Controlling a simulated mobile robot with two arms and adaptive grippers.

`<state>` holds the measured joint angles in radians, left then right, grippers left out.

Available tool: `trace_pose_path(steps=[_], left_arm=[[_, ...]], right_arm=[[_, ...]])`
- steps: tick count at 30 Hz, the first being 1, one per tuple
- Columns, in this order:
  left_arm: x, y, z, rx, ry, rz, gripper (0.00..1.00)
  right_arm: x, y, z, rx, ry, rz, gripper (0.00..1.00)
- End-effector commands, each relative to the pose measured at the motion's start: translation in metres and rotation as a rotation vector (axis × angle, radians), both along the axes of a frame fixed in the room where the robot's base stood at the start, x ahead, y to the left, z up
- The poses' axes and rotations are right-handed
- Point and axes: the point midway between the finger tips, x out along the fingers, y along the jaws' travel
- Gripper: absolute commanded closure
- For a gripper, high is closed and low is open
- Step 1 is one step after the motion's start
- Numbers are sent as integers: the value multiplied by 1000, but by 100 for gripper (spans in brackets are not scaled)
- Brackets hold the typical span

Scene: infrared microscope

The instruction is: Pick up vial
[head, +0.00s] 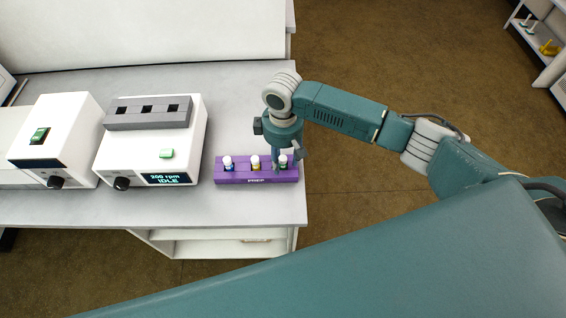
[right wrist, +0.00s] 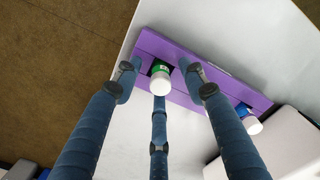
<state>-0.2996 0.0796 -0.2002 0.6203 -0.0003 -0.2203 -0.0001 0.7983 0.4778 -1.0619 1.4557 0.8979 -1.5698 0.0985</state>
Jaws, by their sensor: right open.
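A purple rack (head: 232,178) stands near the right end of the bench and holds three white-capped vials in a row. The left vial has a blue label (head: 227,163), the middle one a yellow label (head: 255,162), the right one a green label (head: 283,162). My right gripper (head: 286,156) points down over the green vial, fingers apart. In the right wrist view the green vial (right wrist: 160,80) stands between the open fingers, with no clear contact. The blue vial (right wrist: 250,123) also shows there; the yellow one is hidden behind a finger. My left gripper is out of view.
Left of the rack stands a white device (head: 148,140) reading "200 rpm IDLE", with a grey block (head: 148,112) with three square holes on top. Another white device (head: 55,140) stands farther left. The bench top (head: 245,90) behind the rack is clear. The bench edge is close on the right.

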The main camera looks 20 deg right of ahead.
Motion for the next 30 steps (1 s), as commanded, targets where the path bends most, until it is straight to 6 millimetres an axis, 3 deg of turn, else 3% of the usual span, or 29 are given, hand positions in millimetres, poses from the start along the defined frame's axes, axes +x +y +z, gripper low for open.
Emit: trace_pose_path(steps=[8, 13, 15, 25, 30], left_arm=[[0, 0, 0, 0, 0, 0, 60], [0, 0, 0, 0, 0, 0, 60], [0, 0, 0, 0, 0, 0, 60], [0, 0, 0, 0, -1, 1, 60], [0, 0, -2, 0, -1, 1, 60]], right_arm=[[1, 0, -4, 1, -2, 1, 58], [1, 0, -3, 1, -2, 1, 92], [1, 0, -3, 1, -2, 1, 100], [1, 0, -1, 1, -3, 1, 100], [2, 1, 12, 2, -4, 1, 100]])
